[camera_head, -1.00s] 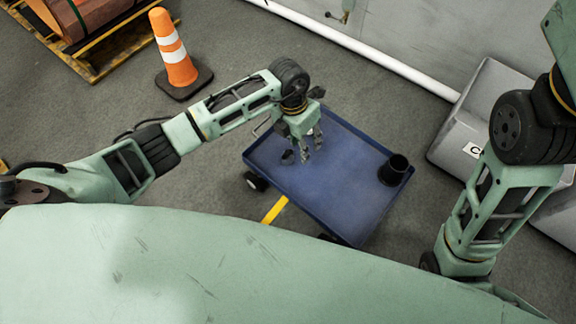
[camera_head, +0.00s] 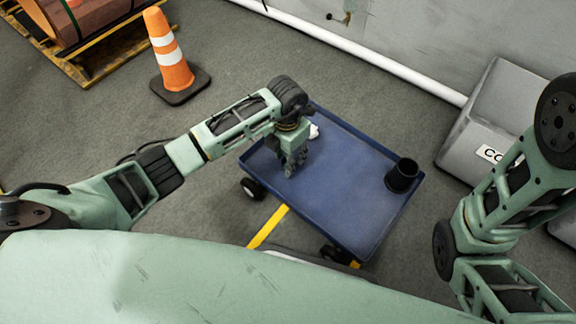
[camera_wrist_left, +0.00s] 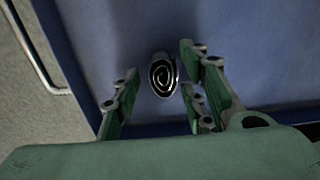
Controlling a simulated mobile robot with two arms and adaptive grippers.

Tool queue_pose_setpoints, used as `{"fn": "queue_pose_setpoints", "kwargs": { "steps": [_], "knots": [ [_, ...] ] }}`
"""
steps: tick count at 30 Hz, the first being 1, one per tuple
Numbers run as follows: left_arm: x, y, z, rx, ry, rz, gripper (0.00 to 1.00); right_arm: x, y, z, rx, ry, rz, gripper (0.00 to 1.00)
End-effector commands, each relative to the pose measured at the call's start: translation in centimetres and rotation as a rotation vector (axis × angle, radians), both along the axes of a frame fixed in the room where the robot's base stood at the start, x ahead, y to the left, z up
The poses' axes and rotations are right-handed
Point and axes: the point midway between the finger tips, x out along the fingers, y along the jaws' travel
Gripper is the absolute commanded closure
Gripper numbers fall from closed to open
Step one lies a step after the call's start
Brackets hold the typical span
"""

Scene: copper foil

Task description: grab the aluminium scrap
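A small shiny coil (camera_wrist_left: 163,76) with a dark and silver spiral top, which looks like the aluminium scrap, lies on the blue cart tray (camera_wrist_left: 95,30) in the left wrist view. My left gripper (camera_wrist_left: 158,84) is open, with its fingers on either side of the coil and a gap all round. In the head view my left gripper (camera_head: 291,170) points down over the left part of the cart (camera_head: 350,185). A small whitish piece (camera_head: 314,131) shows just behind it, and I cannot tell whether it is the coil. My right gripper is out of view.
A black cup (camera_head: 402,175) stands at the tray's right side. The tray has a low raised rim, and its middle is bare. An orange cone (camera_head: 168,55) and a pallet (camera_head: 95,65) are at upper left. A grey block (camera_head: 490,110) stands by the wall.

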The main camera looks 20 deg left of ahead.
Motion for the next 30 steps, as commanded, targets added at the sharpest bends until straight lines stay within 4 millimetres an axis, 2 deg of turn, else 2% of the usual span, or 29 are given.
{"fn": "queue_pose_setpoints", "kwargs": {
  "steps": [8,20,30],
  "knots": [
    [0.03,0.01,-0.19,0.0,-0.001,0.0,0.61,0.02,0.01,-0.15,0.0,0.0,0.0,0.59],
    [0.03,0.03,-0.18,0.0,-0.001,0.0,0.93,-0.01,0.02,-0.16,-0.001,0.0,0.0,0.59],
    [0.06,0.04,0.11,0.001,-0.001,0.0,0.93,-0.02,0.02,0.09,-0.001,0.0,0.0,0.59]
  ]
}}
